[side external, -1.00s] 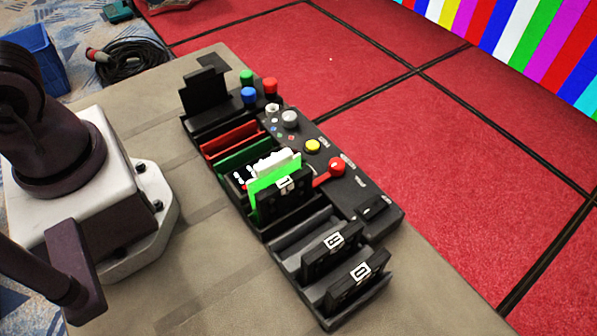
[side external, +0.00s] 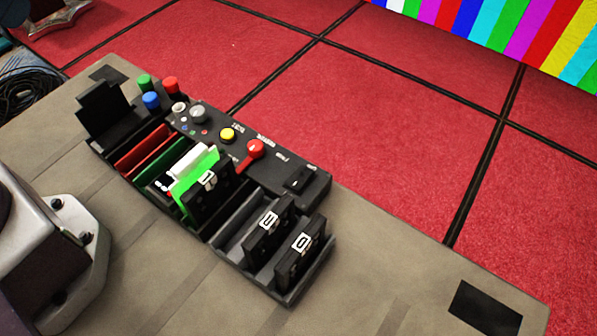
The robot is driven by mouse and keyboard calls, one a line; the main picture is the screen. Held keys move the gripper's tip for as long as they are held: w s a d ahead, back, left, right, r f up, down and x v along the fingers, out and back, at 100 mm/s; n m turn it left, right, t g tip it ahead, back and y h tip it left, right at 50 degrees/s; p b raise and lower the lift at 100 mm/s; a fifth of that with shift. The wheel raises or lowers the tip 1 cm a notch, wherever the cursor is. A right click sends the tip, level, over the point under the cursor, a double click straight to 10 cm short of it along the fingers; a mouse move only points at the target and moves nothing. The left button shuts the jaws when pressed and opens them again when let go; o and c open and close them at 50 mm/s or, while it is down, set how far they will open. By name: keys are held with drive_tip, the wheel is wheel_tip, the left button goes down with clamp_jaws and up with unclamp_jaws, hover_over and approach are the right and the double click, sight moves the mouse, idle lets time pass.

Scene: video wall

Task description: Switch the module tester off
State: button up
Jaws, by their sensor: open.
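The module tester (side external: 230,140) is a long black unit running diagonally across the table in the side external view. Its sloped panel carries a grey knob (side external: 198,114), a yellow knob (side external: 227,134), a red lever with a round end (side external: 256,148) and a small black switch (side external: 298,179) near its right end. I cannot tell the switch's position. A module with a bright green board (side external: 192,178) and a black labelled front stands in a bay. My gripper is out of view.
Two black labelled modules (side external: 268,228) (side external: 299,255) stand in a grey tray section at the front. Red and green dividers (side external: 142,150) lie left of the green board. Coloured caps (side external: 151,100) stand at the back. Bare table lies front and right, with a dark patch (side external: 485,308).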

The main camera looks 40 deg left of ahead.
idle(0.3)
clamp_jaws()
idle(1.6)
